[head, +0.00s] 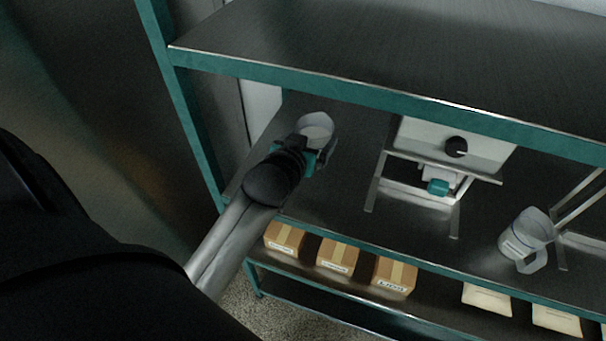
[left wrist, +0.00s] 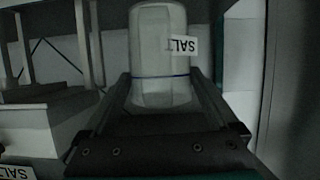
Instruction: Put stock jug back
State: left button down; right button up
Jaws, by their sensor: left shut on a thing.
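My left gripper (head: 312,150) reaches in over the left end of the middle shelf. It is shut on a pale, translucent jug (head: 316,124), whose round open top shows just beyond the fingers. In the left wrist view the jug (left wrist: 155,55) stands between the two fingers and has a thin blue line around it. A SALT label (left wrist: 183,45) overlaps its edge; I cannot tell if it is on the jug or behind it. The jug's base is hidden in the head view. My right gripper is not in view.
A second clear jug (head: 527,238) stands at the right of the middle shelf (head: 345,205). A white unit on a metal stand (head: 458,152) is between them. The upper shelf (head: 400,50) overhangs. Boxes (head: 337,256) and pale packets (head: 487,298) sit on the lower shelf.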

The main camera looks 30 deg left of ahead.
pick_arm(q)
jog(key=shift+w+a, duration=0.15)
jog(key=shift+a, duration=0.1)
notch_tip(320, 180, down, 6)
jog(key=shift+d+r+b, duration=0.1)
jog(key=shift+b, duration=0.4)
jog(key=shift+f+b, duration=0.3)
jog(key=shift+f, duration=1.5)
jog(key=shift+f, duration=0.1)
jog(key=shift+f, duration=0.15)
grip_release()
jog(key=shift+f, duration=0.1)
jog(key=shift+r, duration=0.25)
jog(key=v, duration=1.2)
jog(key=shift+p, duration=0.35)
